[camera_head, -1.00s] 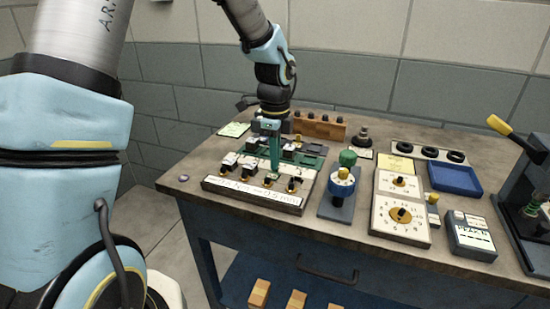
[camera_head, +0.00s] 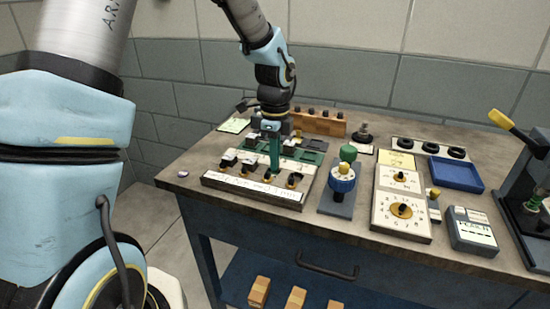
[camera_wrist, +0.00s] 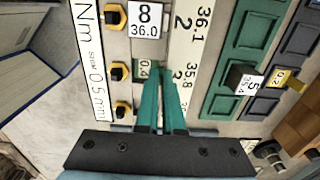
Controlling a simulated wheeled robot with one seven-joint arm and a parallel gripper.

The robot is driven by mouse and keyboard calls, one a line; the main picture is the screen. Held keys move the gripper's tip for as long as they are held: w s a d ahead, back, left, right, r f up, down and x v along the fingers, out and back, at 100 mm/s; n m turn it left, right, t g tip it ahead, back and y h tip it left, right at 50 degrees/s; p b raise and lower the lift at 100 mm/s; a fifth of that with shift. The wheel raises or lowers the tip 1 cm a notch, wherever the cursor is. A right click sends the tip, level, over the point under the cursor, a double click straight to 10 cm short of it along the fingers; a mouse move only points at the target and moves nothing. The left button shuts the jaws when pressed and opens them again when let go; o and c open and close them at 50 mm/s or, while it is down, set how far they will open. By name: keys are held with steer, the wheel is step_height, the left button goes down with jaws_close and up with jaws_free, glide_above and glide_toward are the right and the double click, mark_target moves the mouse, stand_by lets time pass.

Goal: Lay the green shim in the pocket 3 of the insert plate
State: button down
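The insert plate (camera_wrist: 226,104) shows in the wrist view as a green plate with recessed pockets, right of my fingers. In the head view it lies behind the front tray, partly hidden by my gripper. A small green piece marked 0.4 (camera_wrist: 141,66), which looks like the green shim, lies beside my left fingertip; my finger hides part of it. My gripper (camera_wrist: 161,78) has two teal fingers pointing down, close together, over the pale tray strip. In the head view my gripper (camera_head: 275,172) is low over the tray. Whether the fingers grip anything is unclear.
A dark block marked 5 (camera_wrist: 243,77) and a yellow 0.2 piece (camera_wrist: 280,78) are at the plate. Yellow-black knobs line the tray's front (camera_head: 255,190). A blue-and-green device (camera_head: 342,180) stands right of the tray. A wooden rack (camera_head: 318,123) stands behind.

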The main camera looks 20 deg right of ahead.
steer(key=c, duration=1)
jaws_free()
steer(key=c, duration=0.3)
steer(key=shift+r+p, duration=0.85)
steer(key=shift+p, duration=0.05)
steer(key=shift+r+p, duration=2.6)
steer(key=shift+r, duration=0.35)
